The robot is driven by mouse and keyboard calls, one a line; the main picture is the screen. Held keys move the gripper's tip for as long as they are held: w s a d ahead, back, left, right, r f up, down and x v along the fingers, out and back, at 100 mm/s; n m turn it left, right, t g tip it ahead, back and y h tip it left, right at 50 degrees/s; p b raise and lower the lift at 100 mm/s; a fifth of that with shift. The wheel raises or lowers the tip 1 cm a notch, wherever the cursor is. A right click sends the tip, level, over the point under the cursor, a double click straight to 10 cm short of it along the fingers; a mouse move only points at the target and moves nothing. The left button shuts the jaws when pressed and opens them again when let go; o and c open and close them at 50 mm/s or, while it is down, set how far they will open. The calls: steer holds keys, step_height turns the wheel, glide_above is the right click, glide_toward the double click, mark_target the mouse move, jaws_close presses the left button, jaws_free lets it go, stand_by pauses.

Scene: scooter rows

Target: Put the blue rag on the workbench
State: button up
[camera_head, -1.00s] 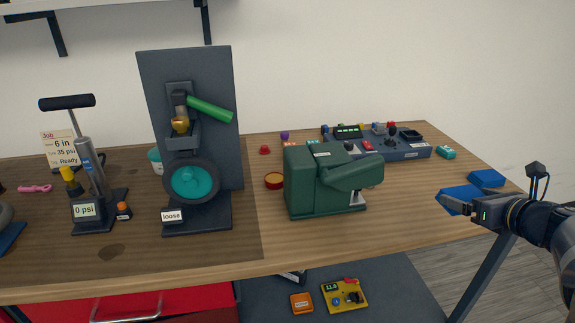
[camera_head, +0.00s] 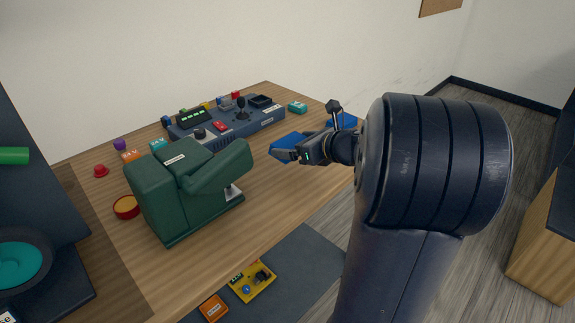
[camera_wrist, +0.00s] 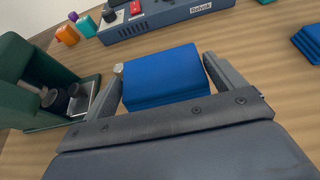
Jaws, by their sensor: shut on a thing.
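A folded blue rag (camera_head: 288,140) is held in my gripper (camera_head: 284,154) over the right part of the wooden workbench (camera_head: 290,195). In the wrist view the blue rag (camera_wrist: 162,76) lies flat between the two fingers (camera_wrist: 166,85), which are shut on it. I cannot tell whether the rag touches the bench top. A second blue folded piece (camera_wrist: 308,42) lies to the right, near the bench's right end; in the head view it (camera_head: 342,121) is partly hidden behind my wrist.
A green machine (camera_head: 185,190) stands left of my gripper. A blue-grey control box (camera_head: 228,120) is behind it, with a teal block (camera_head: 297,107) at its right. Small coloured items lie at the left. A lower shelf (camera_head: 300,265) holds orange and yellow things. Bare wood lies in front of the rag.

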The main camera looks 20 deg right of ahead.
mark_target(297, 174)
step_height(297, 174, down, 6)
steer(key=shift+r+b, duration=0.1)
steer(key=shift+b, duration=0.6)
steer(key=shift+f, duration=0.2)
steer(key=o, duration=0.7)
steer(key=shift+r, duration=0.15)
steer(key=shift+s+r, duration=0.1)
steer(key=shift+r, duration=0.1)
steer(key=p+v, duration=0.1)
steer(key=v, duration=1)
steer(key=shift+s+d, duration=0.2)
steer(key=shift+s, duration=0.15)
steer(key=shift+r, duration=0.1)
